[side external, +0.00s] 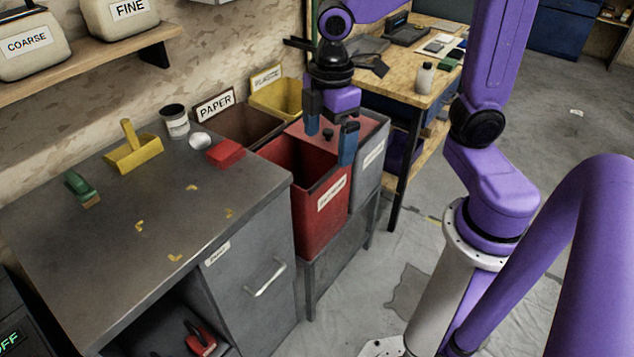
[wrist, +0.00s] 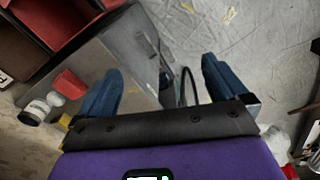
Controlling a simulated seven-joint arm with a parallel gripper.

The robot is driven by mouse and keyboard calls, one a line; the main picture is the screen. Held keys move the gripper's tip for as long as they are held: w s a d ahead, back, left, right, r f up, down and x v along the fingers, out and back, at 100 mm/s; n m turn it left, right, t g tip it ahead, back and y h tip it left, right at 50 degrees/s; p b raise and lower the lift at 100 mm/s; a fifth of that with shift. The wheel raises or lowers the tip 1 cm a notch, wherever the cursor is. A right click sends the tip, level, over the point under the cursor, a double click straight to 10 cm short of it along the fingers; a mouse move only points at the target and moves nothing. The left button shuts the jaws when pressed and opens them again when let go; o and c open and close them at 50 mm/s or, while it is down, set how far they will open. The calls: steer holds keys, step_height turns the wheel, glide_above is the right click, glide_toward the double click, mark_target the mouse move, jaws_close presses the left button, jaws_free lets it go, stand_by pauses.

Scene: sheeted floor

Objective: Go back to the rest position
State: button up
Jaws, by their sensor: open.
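My gripper (side external: 331,128) is open, with its two blue fingers spread and nothing seen between them. In the side view it hangs over the bins, in front of the red bin (side external: 298,222) and a grey bin with a reddish lid (side external: 368,168). I cannot tell its exact height above them. In the wrist view my gripper (wrist: 160,84) shows both fingers apart, with the grey cabinet and the floor behind. No rest position is marked in view.
A grey cabinet top (side external: 110,235) at left carries a yellow dustpan (side external: 135,155), a green brush (side external: 80,187), a red block (side external: 225,153), a can (side external: 175,122) and yellow scraps. A wooden workbench (side external: 400,75) stands behind. Open floor (side external: 540,110) lies at right.

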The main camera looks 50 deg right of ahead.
steer(key=s+d+f+m, duration=0.1)
steer(key=s+d, duration=0.1)
steer(key=s, duration=1.2)
steer(key=shift+f, duration=0.35)
